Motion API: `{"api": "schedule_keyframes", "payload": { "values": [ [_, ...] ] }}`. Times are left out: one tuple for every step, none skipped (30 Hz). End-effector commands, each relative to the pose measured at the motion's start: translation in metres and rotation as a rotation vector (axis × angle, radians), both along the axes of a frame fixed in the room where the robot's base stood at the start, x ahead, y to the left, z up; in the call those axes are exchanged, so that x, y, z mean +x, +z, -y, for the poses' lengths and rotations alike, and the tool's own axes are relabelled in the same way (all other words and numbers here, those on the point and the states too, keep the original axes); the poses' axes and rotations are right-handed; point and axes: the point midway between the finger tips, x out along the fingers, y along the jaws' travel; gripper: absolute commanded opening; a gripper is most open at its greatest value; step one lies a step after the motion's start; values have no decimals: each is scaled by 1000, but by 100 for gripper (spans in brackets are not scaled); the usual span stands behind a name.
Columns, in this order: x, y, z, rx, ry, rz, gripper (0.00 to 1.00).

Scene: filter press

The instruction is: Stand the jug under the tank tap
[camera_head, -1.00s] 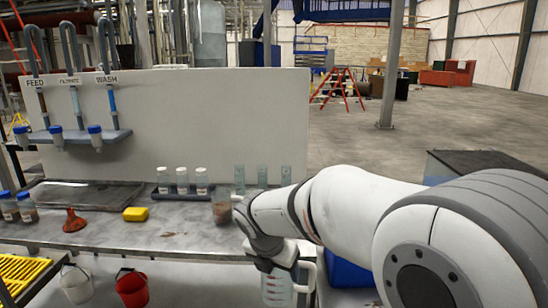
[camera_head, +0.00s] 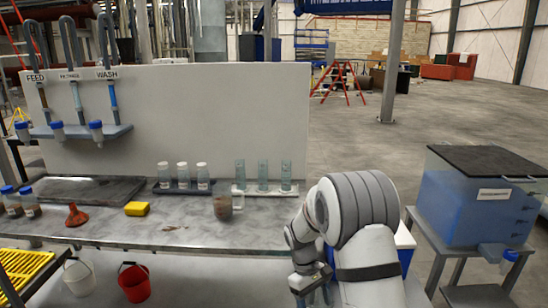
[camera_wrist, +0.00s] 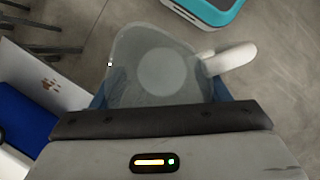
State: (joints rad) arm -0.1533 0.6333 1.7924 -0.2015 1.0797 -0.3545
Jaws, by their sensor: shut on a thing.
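The clear jug (camera_wrist: 150,45) hangs below my gripper (camera_wrist: 160,92) in the wrist view, its open mouth towards the camera and its pale handle (camera_wrist: 232,58) to the right. My gripper is shut on it; blue finger parts show on both sides. In the head view my gripper (camera_head: 310,282) is low in front of the bench, and the jug is mostly hidden or cut off there. The blue tank (camera_head: 462,208) stands on a grey stand at the right. Its tap (camera_head: 510,256) is at the lower front right, apart from the jug.
A low grey shelf (camera_head: 478,295) lies below the tank. The bench (camera_head: 175,232) carries bottles, cylinders, a yellow sponge (camera_head: 137,209), a red funnel (camera_head: 75,215) and a brown-stained beaker (camera_head: 223,207). A white-and-blue box (camera_head: 404,248) stands behind my arm.

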Motion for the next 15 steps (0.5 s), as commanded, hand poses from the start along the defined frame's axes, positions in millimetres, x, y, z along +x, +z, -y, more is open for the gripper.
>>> {"api": "schedule_keyframes", "payload": {
  "values": [
    [-2, -13, 10, 0, -131, -4, 45],
    [-3, -20, 14, 0, -204, -4, 45],
    [-5, -28, 18, 0, -293, -3, 45],
    [-6, -33, 21, -1, -354, -4, 45],
    [-7, -38, 23, -1, -410, -2, 45],
    [-8, -44, 26, -1, -473, -1, 45],
    [-9, -47, 28, -1, -515, -1, 45],
    [-10, -51, 30, -2, -549, -1, 45],
    [-10, -54, 31, -1, -586, 1, 45],
    [-11, -56, 32, -2, -606, 1, 45],
    [-11, -57, 32, -1, -620, 2, 45],
    [-11, -58, 33, -1, -633, 2, 45],
    [-12, -58, 33, -2, -639, 3, 45],
    [-12, -59, 33, -2, -642, 3, 45],
    [-11, -59, 33, -2, -642, 3, 45]
  ]
}}
